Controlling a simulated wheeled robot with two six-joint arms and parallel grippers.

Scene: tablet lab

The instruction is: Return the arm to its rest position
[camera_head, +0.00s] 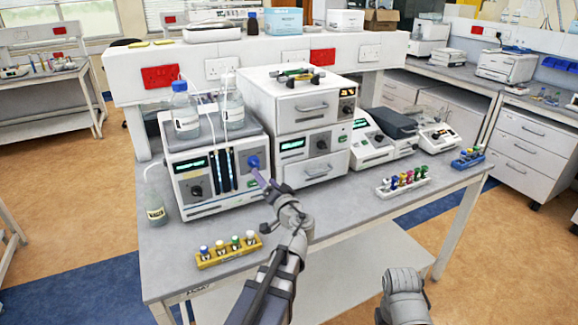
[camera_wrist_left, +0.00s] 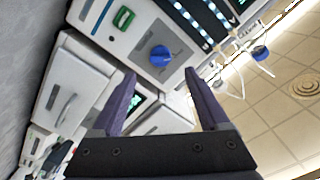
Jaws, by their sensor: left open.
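My left arm (camera_head: 270,280) reaches in over the front of the bench to the white instrument (camera_head: 205,205) with the two bottles on top. My left gripper (camera_head: 258,174) has purple fingers and is in front of the instrument's blue knob (camera_head: 253,161). In the left wrist view the gripper (camera_wrist_left: 160,74) is open, with nothing between its fingers. The blue knob (camera_wrist_left: 160,55) shows just beyond the fingertips. Contact with it cannot be told. Part of my right arm (camera_head: 404,297) shows at the bottom right; its gripper is out of view.
A yellow rack (camera_head: 228,252) of small vials stands at the bench's front left, near my left arm. A glass bottle (camera_head: 155,208) stands left of the instrument. A stacked white unit (camera_head: 300,105) stands to its right. A white tube rack (camera_head: 403,184) and a blue rack (camera_head: 468,158) stand farther right.

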